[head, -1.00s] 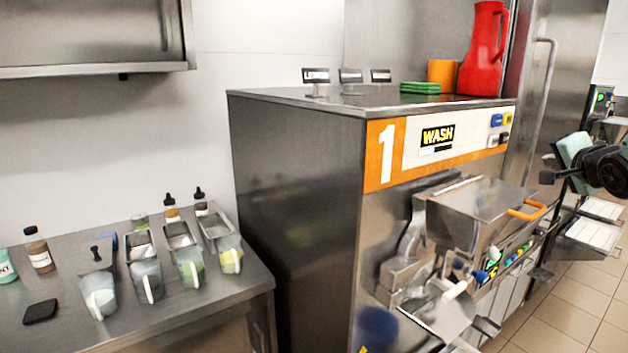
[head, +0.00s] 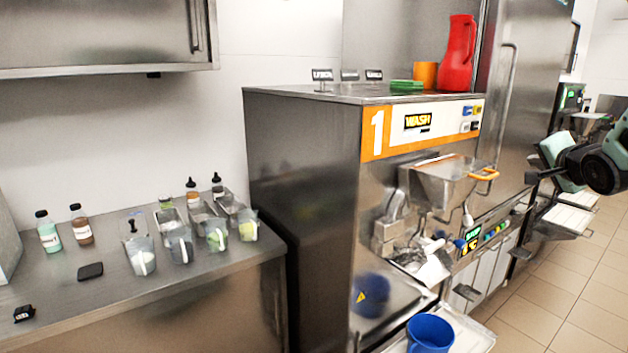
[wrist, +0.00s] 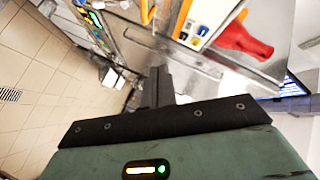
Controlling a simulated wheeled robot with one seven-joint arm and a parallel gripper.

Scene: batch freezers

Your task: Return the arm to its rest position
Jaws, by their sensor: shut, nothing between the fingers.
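My gripper (head: 533,177) is at the right edge of the head view, with dark fingers pointing left and parts of my green and black arm behind it. The wrist view shows its black fingers (wrist: 156,88) together, with nothing between them. It hangs in free air, to the right of the batch freezer marked 1 (head: 300,165) and apart from it. Part of my arm lies outside the head view.
A blue bucket (head: 430,334) stands at the freezer's front. A red jug (head: 457,55) and an orange container (head: 426,75) are on its top. A steel counter (head: 190,290) with bottles and several cups is at left. Tiled floor (head: 570,262) is open at right.

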